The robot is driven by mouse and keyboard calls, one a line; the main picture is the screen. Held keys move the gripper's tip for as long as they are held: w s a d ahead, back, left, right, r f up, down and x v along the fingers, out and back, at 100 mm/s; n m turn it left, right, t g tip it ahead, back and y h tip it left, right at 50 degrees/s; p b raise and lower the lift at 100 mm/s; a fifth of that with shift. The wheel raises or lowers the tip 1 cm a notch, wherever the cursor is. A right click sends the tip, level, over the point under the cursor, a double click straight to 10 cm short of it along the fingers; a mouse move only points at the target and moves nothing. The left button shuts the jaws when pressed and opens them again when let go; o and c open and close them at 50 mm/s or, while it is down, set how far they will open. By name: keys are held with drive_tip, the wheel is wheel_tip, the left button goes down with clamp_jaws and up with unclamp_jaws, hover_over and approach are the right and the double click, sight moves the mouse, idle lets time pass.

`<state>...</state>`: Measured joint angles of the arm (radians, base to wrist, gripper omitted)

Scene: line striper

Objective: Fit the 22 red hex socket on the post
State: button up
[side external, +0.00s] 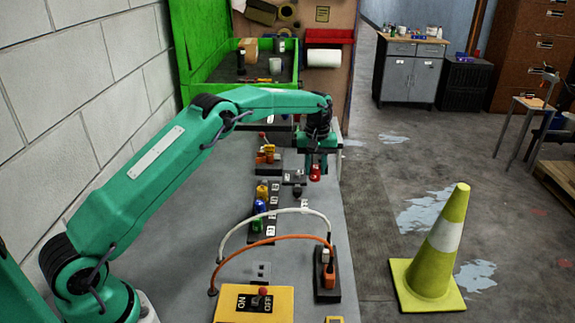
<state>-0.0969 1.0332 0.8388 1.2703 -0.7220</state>
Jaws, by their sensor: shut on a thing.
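The red hex socket (315,174) hangs below my gripper (317,163), which is shut on it. It is held in the air over the right part of the grey bench. A small dark post (297,193) stands below and to the left of the socket, near a dark block with a white label. The socket appears apart from the post, though its exact height is hard to judge. The number on the socket is too small to read.
A dark rack (271,225) holds yellow, blue and green sockets. White and orange cables (268,241) arch over the bench to a dark connector block (326,284). A yellow switch box (254,305) sits in front. A traffic cone (440,245) stands on the floor, right.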

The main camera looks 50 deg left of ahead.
drive_tip(key=shift+r, duration=0.2)
idle(0.3)
drive_tip(key=shift+s+a+r, duration=0.25)
drive_tip(key=shift+a, duration=0.2)
drive_tip(key=s+a+r, duration=0.5)
drive_tip(key=s+a, duration=0.5)
drive_tip(key=shift+s, duration=0.15)
drive_tip(key=shift+f, duration=0.1)
hover_over(264, 181)
drive_tip(key=shift+f, duration=2.75)
drive_tip(key=shift+f, duration=1.8)
idle(0.5)
